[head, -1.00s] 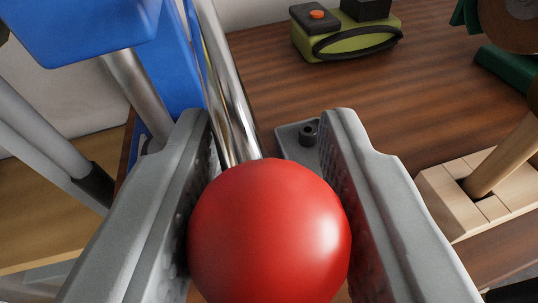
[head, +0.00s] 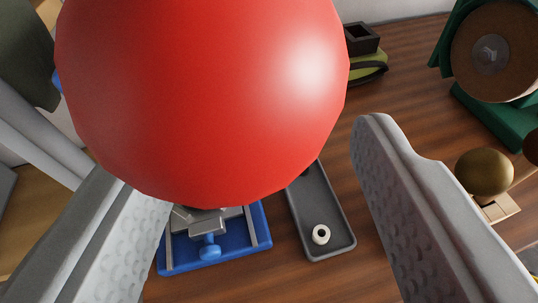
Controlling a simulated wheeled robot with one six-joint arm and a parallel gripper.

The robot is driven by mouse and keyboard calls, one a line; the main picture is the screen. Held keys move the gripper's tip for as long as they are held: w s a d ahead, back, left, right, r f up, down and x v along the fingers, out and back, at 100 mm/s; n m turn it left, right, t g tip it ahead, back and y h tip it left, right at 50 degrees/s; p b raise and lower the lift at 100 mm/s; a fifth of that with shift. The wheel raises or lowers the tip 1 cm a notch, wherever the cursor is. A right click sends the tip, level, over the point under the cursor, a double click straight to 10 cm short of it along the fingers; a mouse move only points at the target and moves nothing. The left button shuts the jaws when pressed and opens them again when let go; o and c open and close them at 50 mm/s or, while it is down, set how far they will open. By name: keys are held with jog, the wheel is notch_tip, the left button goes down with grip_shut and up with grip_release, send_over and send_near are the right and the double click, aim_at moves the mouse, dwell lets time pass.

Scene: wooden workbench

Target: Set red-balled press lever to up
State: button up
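The red ball (head: 205,90) of the press lever fills the upper left and middle of the head view, very close to the camera. It hides the lever rod, most of the press and the tip of my left finger. The press's blue base (head: 170,258), with a grey clamp and blue knob, shows below the ball. My gripper (head: 255,160) is open, its two grey fingers wide apart. The right finger is clear of the ball. The ball overlaps the left finger in the picture; I cannot tell whether they touch.
A grey tray (head: 335,240) with a white ring (head: 321,234) lies right of the blue base. A green machine with a brown disc (head: 492,55) stands at the upper right, above a brass-coloured ball (head: 484,172). An olive-green object (head: 370,68) sits at the back. Bare wooden bench lies between them.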

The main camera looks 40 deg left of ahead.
jog(key=v, duration=1.7)
jog(key=shift+d, duration=0.15)
jog(key=shift+s, duration=0.15)
jog(key=shift+c, duration=0.4)
